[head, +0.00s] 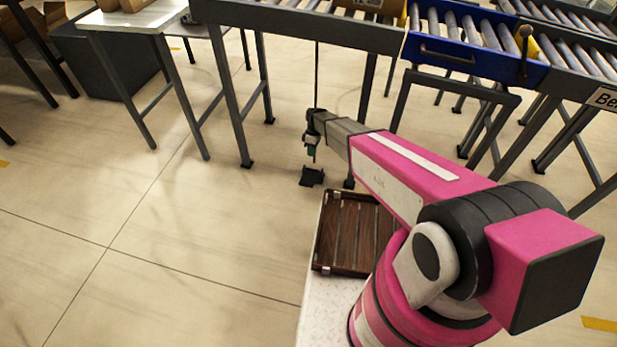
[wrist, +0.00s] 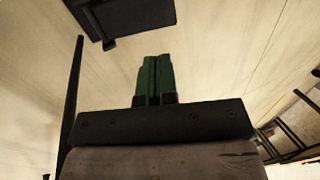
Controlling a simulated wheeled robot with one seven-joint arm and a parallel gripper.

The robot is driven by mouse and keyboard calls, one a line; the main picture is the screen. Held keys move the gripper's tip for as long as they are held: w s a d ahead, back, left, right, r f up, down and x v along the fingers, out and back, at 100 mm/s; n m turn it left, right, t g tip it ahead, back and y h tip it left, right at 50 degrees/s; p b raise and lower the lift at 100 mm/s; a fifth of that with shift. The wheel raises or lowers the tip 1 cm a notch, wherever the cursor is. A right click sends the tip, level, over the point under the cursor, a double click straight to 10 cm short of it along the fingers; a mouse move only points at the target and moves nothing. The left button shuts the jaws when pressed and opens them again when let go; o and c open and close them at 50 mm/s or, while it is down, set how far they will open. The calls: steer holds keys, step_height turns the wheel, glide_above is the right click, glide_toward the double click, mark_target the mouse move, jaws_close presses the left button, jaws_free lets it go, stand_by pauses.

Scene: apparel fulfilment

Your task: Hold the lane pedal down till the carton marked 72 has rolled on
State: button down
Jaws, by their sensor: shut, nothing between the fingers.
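The lane pedal (head: 312,177) is a small black piece low at the floor, below the roller lane, with a thin dark rod (head: 317,75) rising above it to the lane frame. My gripper (head: 312,153) hangs just above the pedal in the head view, with a small gap showing. In the wrist view its green fingers (wrist: 153,78) are together and empty. The pedal (wrist: 122,18) shows there as a dark block beyond the fingertips, apart from them. A brown-yellow carton (head: 375,5) is cut off at the top edge on the rollers; no number 72 is readable.
A blue roller section (head: 470,58) with a handle joins the grey lane frame (head: 300,28). Steel legs (head: 243,110) stand around the pedal. A wooden slatted tray (head: 322,235) sits beside my arm's base. A table (head: 135,18) stands at left. Floor at left is clear.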

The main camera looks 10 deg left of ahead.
mark_target(306, 182)
steer(key=shift+a+f+n, duration=0.3)
steer(key=shift+a+f, duration=0.2)
steer(key=shift+a, duration=0.15)
steer(key=x, duration=1.4)
steer(key=shift+d, duration=0.15)
